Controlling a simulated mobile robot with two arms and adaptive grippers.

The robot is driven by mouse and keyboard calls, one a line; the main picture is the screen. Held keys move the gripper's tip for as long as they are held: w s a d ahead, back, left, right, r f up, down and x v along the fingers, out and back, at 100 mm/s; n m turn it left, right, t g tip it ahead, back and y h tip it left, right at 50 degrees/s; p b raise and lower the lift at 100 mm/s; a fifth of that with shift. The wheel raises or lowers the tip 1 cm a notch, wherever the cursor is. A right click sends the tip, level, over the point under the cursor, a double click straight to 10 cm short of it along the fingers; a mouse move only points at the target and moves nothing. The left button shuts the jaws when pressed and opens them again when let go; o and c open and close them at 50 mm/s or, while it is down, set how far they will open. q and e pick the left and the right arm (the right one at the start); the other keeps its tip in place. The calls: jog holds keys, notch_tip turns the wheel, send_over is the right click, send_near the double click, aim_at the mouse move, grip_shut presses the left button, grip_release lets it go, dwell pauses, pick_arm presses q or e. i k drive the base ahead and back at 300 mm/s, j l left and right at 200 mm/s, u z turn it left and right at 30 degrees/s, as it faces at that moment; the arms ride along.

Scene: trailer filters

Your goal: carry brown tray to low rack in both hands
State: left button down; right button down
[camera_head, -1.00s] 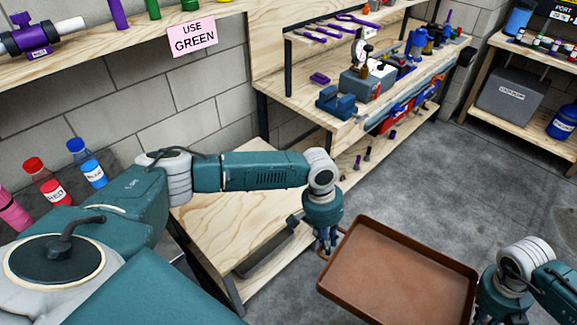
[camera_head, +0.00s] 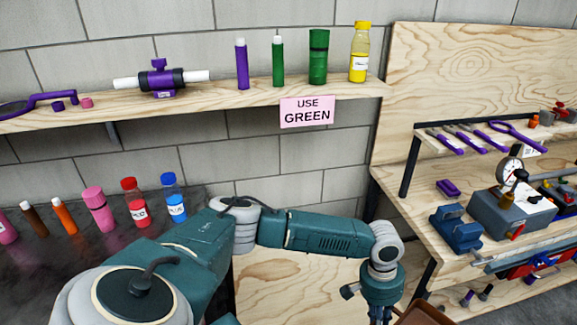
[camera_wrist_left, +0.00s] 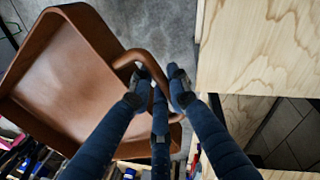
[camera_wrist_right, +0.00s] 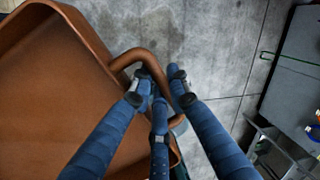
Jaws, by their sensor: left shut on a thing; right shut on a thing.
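The brown tray shows only as a corner (camera_head: 425,315) at the bottom edge of the head view. In the left wrist view the tray (camera_wrist_left: 75,75) fills the left side, and my left gripper (camera_wrist_left: 160,82) is shut on its loop handle. In the right wrist view the tray (camera_wrist_right: 60,90) is also at left, and my right gripper (camera_wrist_right: 162,82) is shut on the opposite handle. My left gripper (camera_head: 380,314) is partly cut off in the head view; my right one is outside it. A low wooden surface, probably the low rack (camera_head: 290,285), is partly behind my left arm.
A workbench (camera_head: 440,280) with a vise (camera_head: 455,228) and tools stands at right. A wall shelf (camera_head: 220,102) holds bottles and a "USE GREEN" sign (camera_head: 307,111). A dark counter (camera_head: 60,265) with bottles is at left. Bare floor (camera_wrist_right: 190,35) shows beside the tray.

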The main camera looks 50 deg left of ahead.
aim_at(313, 287)
jog(key=i+j+u, duration=0.15)
jog(key=u, duration=0.25)
jog(key=i+u, duration=0.2)
jog(key=u, duration=0.15)
jog(key=i+u, duration=0.25)
jog(key=u, duration=0.15)
jog(key=i+u, duration=0.2)
jog(key=u, duration=0.15)
